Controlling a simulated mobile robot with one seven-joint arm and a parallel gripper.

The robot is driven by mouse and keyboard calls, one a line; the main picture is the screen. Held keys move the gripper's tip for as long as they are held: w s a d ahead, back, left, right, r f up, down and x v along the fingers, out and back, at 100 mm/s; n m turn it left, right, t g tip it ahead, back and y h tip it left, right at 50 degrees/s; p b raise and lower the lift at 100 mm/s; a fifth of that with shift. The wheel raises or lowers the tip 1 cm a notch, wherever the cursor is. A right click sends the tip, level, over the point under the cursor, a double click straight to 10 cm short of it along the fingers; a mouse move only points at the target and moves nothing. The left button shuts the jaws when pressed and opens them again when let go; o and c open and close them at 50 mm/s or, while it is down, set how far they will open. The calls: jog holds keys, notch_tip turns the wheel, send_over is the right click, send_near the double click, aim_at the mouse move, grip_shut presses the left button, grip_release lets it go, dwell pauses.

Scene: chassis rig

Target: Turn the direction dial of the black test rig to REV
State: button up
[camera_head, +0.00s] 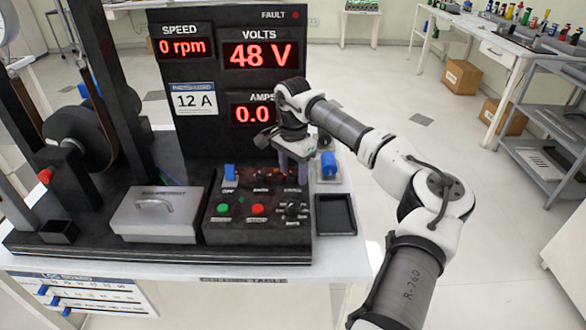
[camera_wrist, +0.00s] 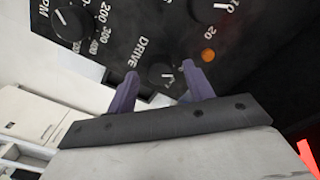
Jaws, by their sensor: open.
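The black test rig (camera_head: 220,60) stands on the table, with its control panel (camera_head: 275,233) at the front right. My gripper (camera_head: 292,178) points down over the panel's upper right part, fingers apart. In the wrist view, a small black dial (camera_wrist: 160,74) with a pale pointer mark shows between the open fingertips (camera_wrist: 159,68). DRIVE lettering is beside that dial; I cannot tell contact. I see no readable REV mark, so I cannot confirm which dial is the direction one. Another black dial (camera_head: 291,208) is at the panel's front right.
The panel also has a blue switch (camera_head: 230,172), a green button (camera_head: 223,209) and a red button (camera_head: 257,209). A lidded grey box (camera_head: 158,212) is left; an empty black tray (camera_head: 336,214) is right. The display (camera_head: 261,55) reads 48 V and SPEED 0 rpm.

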jog(key=shift+f, duration=0.4)
jog(key=shift+c, duration=0.4)
jog(key=c, duration=0.9)
jog(key=shift+m, duration=0.4)
jog(key=m+b, duration=0.1)
jog(key=m, duration=0.4)
jog(key=shift+b, duration=0.35)
jog(key=m+b, duration=0.1)
jog(key=m, duration=0.5)
jog(key=shift+r, duration=0.1)
